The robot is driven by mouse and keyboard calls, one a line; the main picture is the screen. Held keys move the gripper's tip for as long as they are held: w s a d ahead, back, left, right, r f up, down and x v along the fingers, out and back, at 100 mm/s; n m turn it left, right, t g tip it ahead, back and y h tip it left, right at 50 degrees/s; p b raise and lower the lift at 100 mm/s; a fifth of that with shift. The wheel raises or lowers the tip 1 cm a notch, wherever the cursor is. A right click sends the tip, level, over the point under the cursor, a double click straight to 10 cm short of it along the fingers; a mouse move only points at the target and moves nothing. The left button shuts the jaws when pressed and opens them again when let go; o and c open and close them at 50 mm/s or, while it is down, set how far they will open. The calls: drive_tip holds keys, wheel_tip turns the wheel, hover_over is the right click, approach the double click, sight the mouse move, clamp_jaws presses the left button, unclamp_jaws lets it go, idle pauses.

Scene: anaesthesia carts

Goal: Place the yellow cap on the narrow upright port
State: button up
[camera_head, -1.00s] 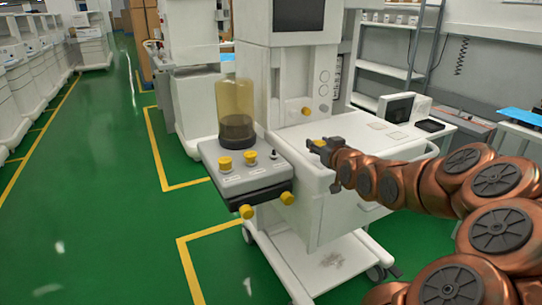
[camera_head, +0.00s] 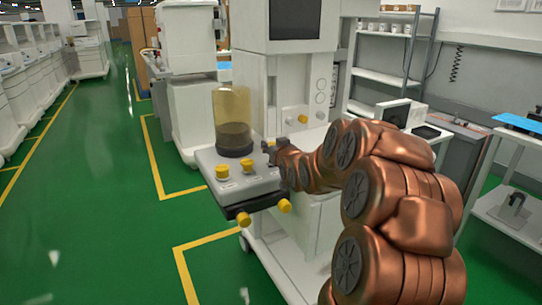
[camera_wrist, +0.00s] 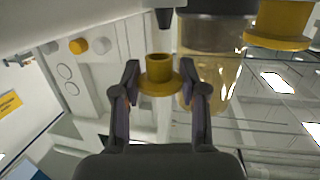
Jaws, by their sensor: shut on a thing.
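My gripper (camera_wrist: 160,92) is shut on the yellow cap (camera_wrist: 158,76), a short hollow cylinder with a wider flange, held between the two fingertips. The wrist view looks upside down. In it the narrow port (camera_wrist: 165,17), a dark tapered tip, points at the cap's open end, with a small gap between them. The port looks slightly right of the cap's centre. In the head view my gripper (camera_head: 268,147) is over the right end of the white box (camera_head: 240,187), right of the clear canister.
The amber canister (camera_head: 232,118) stands close to my gripper on the box; it also shows in the wrist view (camera_wrist: 212,62). The cart column (camera_head: 295,75) is just behind.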

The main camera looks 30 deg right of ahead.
drive_tip(key=shift+w+a, duration=0.2)
drive_tip(key=shift+w, duration=0.1)
wheel_tip(320, 180, down, 3)
drive_tip(key=shift+f, duration=0.2)
drive_tip(key=o, duration=0.5)
drive_tip(key=shift+o, duration=0.2)
drive_tip(key=v, duration=1.2)
drive_tip(key=shift+b, duration=0.45)
drive_tip(key=shift+f, duration=0.1)
